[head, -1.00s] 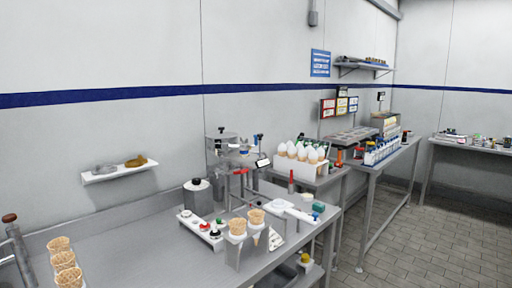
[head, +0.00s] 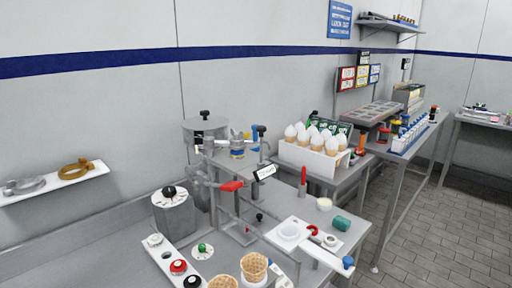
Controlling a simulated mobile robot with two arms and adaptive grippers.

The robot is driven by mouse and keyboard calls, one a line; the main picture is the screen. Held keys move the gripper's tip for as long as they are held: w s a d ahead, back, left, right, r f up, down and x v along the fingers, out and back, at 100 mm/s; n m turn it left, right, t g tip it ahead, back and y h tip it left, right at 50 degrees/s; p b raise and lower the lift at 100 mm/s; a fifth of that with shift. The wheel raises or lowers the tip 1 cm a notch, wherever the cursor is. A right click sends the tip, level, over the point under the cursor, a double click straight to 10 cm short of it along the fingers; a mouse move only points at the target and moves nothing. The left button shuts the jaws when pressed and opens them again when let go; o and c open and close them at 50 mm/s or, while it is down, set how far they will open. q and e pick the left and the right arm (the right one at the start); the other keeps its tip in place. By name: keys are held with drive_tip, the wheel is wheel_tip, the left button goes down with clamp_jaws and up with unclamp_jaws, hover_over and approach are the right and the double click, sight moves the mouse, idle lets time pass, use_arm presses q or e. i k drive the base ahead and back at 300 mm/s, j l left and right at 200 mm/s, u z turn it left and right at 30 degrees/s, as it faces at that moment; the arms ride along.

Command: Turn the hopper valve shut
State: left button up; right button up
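A grey metal cylindrical tank (head: 204,134) with a black knob on its lid stands on a frame at the back of the steel table, and looks like the hopper. Beside it are pipe fittings with a blue and yellow part (head: 238,147) and a black-topped handle (head: 262,131). Lower down, a red lever (head: 232,186) sticks out to the right near a small tilted label (head: 265,172), too small to read surely. I cannot tell which handle is the hopper valve or how far it is turned. Neither of my grippers is in view.
A grey canister (head: 174,216) stands left of the frame. A white cone rack (head: 314,160) stands behind right. A white shelf (head: 52,184) is on the wall.

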sight(257, 149)
drive_tip(key=i+l+u, duration=0.1)
drive_tip(key=l, duration=0.25)
drive_tip(key=i+l+u, duration=0.1)
drive_tip(key=i+l, duration=0.15)
drive_tip(key=l, duration=0.15)
drive_tip(key=i+l, duration=0.15)
drive_tip(key=l, duration=0.2)
drive_tip(key=i+l+u, duration=0.15)
drive_tip(key=l, duration=0.25)
